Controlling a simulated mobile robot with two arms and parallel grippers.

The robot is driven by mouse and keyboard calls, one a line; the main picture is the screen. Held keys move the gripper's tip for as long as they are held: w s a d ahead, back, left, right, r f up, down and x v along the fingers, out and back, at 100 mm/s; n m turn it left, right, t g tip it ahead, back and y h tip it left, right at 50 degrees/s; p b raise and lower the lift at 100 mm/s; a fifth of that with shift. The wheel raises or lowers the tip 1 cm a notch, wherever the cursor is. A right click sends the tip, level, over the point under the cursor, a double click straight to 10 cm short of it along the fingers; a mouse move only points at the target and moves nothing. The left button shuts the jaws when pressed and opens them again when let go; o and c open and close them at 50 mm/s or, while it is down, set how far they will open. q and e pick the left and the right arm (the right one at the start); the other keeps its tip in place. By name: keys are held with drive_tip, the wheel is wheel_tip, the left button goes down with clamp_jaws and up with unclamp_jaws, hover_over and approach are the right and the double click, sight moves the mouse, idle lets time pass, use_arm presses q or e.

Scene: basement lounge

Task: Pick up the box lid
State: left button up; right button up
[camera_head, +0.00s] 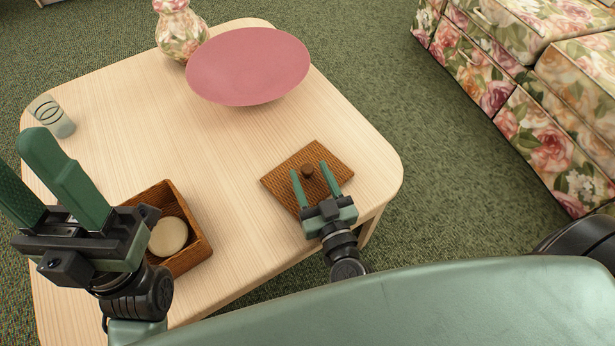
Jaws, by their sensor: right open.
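The box lid (333,157) is a square brown woven panel with a small round dark knob (308,172) at its middle. It lies on the light wood table near the right front edge. My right gripper (310,168) is open over the lid, with its green fingers on either side of the knob in the picture. Whether they touch the knob or lid cannot be told. My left gripper (28,150) is at the left, large and near the camera, with its fingers apart and nothing seen between them.
An open brown wooden box (192,256) with a round cream object (168,236) inside stands at the table's front, partly hidden by my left gripper. A pink dish (248,66), a floral vase (181,34) and a glass (52,117) stand farther back. The table's (150,115) middle is clear.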

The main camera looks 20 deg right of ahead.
clamp_jaws()
drive_tip(key=shift+r, duration=0.1)
